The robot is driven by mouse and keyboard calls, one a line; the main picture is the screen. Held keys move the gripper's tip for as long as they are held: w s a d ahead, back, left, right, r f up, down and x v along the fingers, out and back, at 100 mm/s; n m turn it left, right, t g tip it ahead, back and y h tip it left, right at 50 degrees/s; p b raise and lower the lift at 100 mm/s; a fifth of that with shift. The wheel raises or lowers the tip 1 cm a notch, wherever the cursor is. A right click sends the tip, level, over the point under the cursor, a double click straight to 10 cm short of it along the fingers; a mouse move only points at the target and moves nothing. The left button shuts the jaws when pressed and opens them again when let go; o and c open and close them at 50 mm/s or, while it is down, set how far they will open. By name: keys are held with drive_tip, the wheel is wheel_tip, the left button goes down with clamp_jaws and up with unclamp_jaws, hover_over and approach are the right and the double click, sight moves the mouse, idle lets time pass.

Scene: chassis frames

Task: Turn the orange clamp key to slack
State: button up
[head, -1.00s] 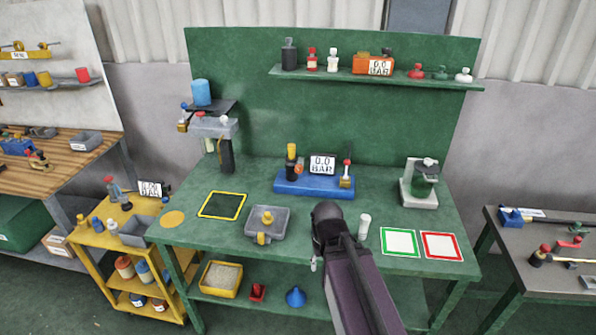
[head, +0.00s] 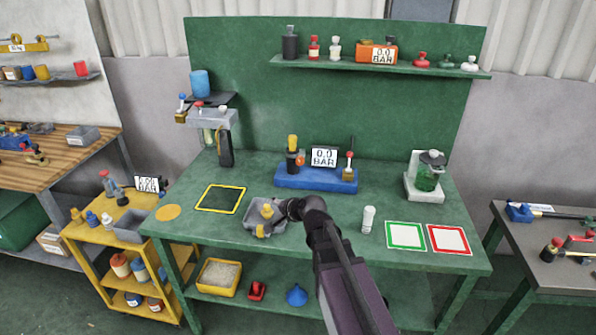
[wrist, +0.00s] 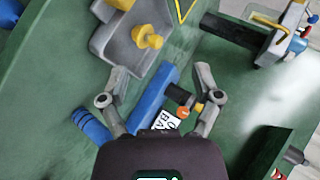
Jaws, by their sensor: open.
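The orange clamp key (head: 300,159) is a small orange piece beside a dark cylinder with a yellow top (head: 292,151), on a blue base (head: 315,181). In the wrist view the orange key (wrist: 184,111) lies between my finger lines, close to the right finger and partly crowded by the dark cylinder. Its exact turn angle is too small to tell. My gripper (wrist: 160,73) is open and empty, with its fingers spread wide over the bench. In the head view the end of my arm is in front of the blue base, close to the grey tray.
A 0.0 BAR display (head: 324,157) and a red-topped lever (head: 349,160) stand on the blue base. The grey tray (head: 250,222) with yellow pieces is at front left.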

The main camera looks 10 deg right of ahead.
drive_tip(key=w+a+r+m+t+b, duration=0.1)
drive_tip(key=w+m+t+b, duration=0.15)
drive_tip(key=w+m, duration=0.2)
drive_tip(key=m+t+h+b, duration=0.65)
drive_tip(key=m+h, duration=0.35)
drive_tip(key=m, duration=1.4)
approach(299, 163)
drive_tip(key=s+a+r, duration=0.1)
drive_tip(key=s+a, duration=0.2)
drive_tip(key=shift+w+d+f+m+g+h+b, duration=0.15)
drive_tip(key=shift+d+m+g+h+b, duration=0.2)
drive_tip(key=shift+m, duration=0.25)
drive_tip(key=shift+s+d+f+m+g+h+b, duration=0.1)
drive_tip(key=shift+d+m+g+h+b, duration=0.1)
drive_tip(key=shift+m+h, duration=0.3)
drive_tip(key=shift+w, duration=0.15)
drive_tip(key=x, duration=1.3)
drive_tip(key=shift+w+d, duration=0.1)
drive_tip(key=shift+w, duration=0.15)
drive_tip(key=shift+c, duration=0.2)
clamp_jaws()
